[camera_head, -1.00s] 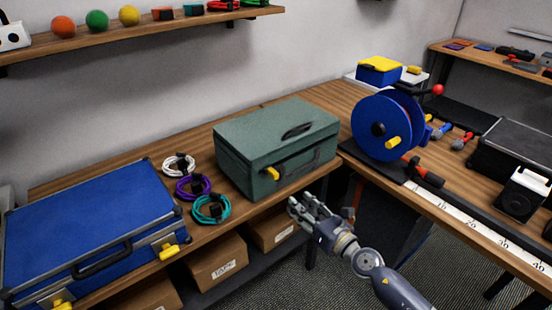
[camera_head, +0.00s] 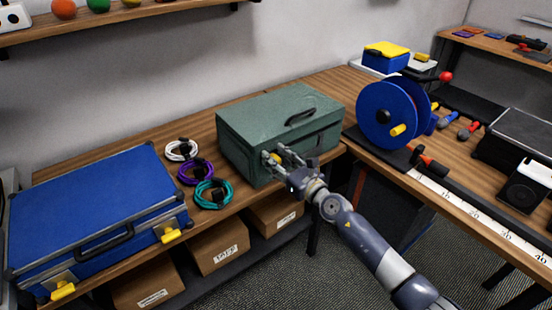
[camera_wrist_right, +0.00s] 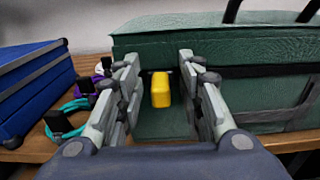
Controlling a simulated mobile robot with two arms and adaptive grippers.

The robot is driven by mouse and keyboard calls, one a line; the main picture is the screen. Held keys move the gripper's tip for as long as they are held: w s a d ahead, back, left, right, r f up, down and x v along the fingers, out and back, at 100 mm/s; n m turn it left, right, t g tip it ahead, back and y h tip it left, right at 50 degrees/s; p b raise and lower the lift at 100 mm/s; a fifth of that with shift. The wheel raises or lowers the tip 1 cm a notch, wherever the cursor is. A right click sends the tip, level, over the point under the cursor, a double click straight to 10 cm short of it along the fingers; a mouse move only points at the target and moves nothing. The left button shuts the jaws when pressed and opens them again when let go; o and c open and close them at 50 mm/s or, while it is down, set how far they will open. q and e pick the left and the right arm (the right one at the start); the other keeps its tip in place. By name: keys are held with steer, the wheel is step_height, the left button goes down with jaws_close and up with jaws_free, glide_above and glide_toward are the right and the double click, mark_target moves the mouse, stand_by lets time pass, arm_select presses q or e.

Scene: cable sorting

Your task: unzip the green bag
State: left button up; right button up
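The green bag (camera_head: 262,122) stands closed on the wooden bench, with a dark handle on top. Its yellow zipper pull (camera_wrist_right: 161,90) is on the front face near the left end. My right gripper (camera_head: 279,160) is at the front of the bag by the pull. In the right wrist view its fingers (camera_wrist_right: 160,95) are spread, with the yellow pull between them and gaps on both sides. The fingers partly cover the pull in the head view. My left gripper is not in view.
White (camera_head: 181,150), purple (camera_head: 195,172) and teal (camera_head: 213,193) cable coils lie left of the bag. A blue case (camera_head: 90,210) stands further left. A blue cable reel (camera_head: 385,115) is at the right. Cardboard boxes (camera_head: 218,250) sit on the shelf below.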

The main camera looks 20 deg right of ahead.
steer(key=shift+w, duration=0.25)
